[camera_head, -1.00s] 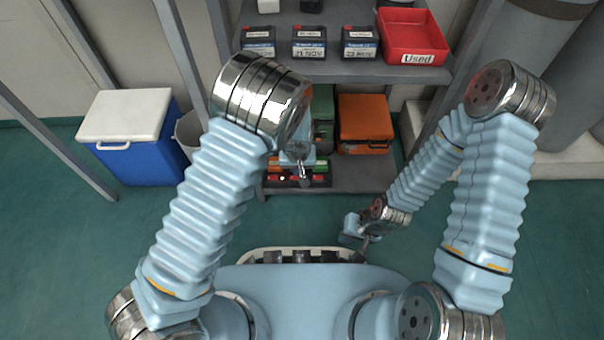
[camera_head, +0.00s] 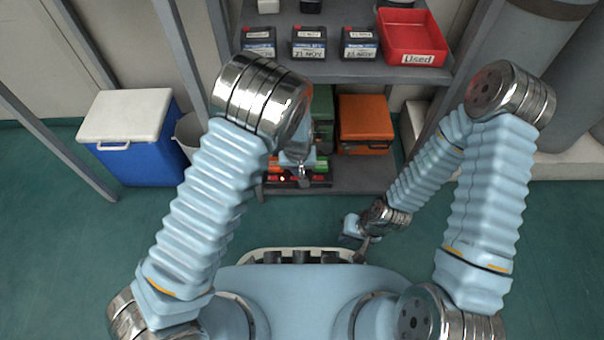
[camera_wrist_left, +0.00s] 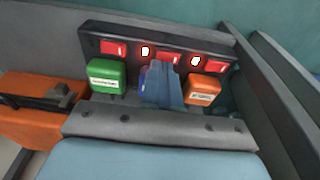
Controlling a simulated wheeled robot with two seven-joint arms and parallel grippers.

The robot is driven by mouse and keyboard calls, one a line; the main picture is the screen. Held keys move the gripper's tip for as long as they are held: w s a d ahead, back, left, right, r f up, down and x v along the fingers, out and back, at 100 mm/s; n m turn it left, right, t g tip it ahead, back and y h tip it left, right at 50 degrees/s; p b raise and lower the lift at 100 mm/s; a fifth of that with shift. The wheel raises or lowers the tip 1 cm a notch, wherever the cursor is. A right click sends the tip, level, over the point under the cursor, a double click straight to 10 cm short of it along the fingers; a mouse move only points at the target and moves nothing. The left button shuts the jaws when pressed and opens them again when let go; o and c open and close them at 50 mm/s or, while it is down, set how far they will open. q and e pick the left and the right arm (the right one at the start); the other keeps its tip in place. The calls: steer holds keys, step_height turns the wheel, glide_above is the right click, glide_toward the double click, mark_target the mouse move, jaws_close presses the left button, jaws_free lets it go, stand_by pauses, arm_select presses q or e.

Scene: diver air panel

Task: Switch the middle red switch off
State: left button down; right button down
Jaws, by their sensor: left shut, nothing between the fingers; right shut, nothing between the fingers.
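The dark switch panel (camera_wrist_left: 130,36) fills the upper middle of the left wrist view. It carries a left red switch (camera_wrist_left: 114,48), the middle red switch (camera_wrist_left: 168,58) and a right red switch (camera_wrist_left: 216,67). Two small lights glow between them. My left gripper (camera_wrist_left: 162,78) is shut and empty, its tips at the near edge of the middle switch and partly covering it; I cannot tell whether they touch. In the head view my left gripper (camera_head: 303,177) is over the panel (camera_head: 320,182) on the low shelf. My right gripper (camera_head: 362,250) is shut and empty, away from the panel.
A green box (camera_wrist_left: 108,76) and an orange box (camera_wrist_left: 203,90) flank my left fingers, with a blue one partly hidden between. An orange case (camera_head: 364,120) stands behind the panel. Labelled black boxes and a red tray (camera_head: 412,36) are on the shelf above.

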arm_select(q)
steer(key=shift+f, duration=0.8)
stand_by(0.9)
step_height(320, 180, up, 7)
steer(key=p, duration=0.5)
steer(key=shift+p, duration=0.35)
stand_by(0.4)
